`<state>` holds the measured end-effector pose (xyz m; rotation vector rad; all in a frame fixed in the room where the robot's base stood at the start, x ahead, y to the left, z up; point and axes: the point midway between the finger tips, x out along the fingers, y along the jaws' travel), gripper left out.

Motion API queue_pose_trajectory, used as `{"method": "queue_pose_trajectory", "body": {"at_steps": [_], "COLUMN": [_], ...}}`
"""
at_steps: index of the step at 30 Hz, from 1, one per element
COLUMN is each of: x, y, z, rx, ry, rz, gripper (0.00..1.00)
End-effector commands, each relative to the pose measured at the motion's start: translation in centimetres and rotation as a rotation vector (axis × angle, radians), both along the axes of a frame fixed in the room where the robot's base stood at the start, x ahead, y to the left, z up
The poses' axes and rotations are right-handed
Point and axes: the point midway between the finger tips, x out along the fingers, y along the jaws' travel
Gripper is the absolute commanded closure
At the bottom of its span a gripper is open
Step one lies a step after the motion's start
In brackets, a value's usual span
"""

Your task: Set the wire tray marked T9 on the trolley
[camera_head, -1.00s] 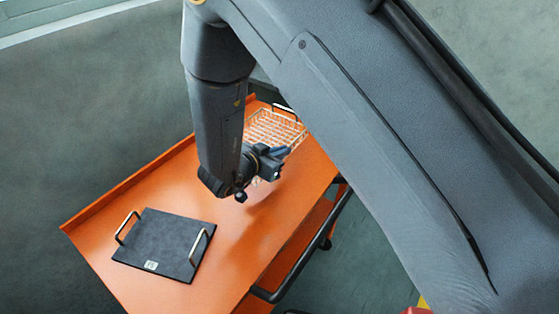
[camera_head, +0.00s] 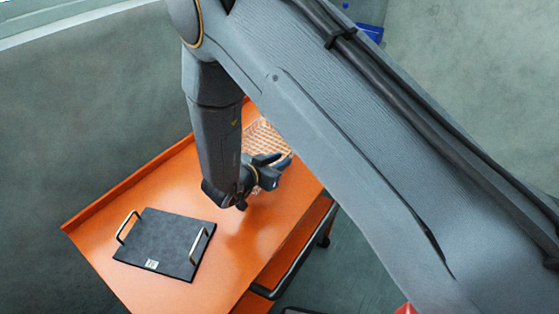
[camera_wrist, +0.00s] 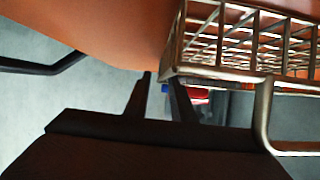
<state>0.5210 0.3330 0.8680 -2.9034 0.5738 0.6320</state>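The wire tray (camera_head: 262,140) rests at the far end of the orange trolley top (camera_head: 170,185), partly hidden behind my arm. In the wrist view its wire side (camera_wrist: 245,45) fills the upper right, and a metal handle (camera_wrist: 263,115) stands out toward the camera. No T9 mark shows on it. My gripper (camera_head: 275,159) is beside the tray's near side. In the wrist view its two fingers (camera_wrist: 160,85) are apart with nothing between them, left of the handle.
A black plate (camera_head: 165,242) with two metal handles and a small white label lies on the near part of the trolley top. The surface between plate and gripper is clear. A dark push bar (camera_head: 262,292) runs along the trolley's lower right side.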

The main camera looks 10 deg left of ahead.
Motion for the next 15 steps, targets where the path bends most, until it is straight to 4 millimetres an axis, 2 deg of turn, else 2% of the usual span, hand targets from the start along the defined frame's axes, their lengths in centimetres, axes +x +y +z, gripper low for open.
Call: {"method": "queue_pose_trajectory", "body": {"at_steps": [8,15], "x": [-0.6,-4.3], "y": [0.3,1.9], "z": [0.4,2.2], "rx": [0.001,0.003], "ry": [0.0,-0.001], "rz": [0.002,0.005], "gripper": [0.78,0.78]}}
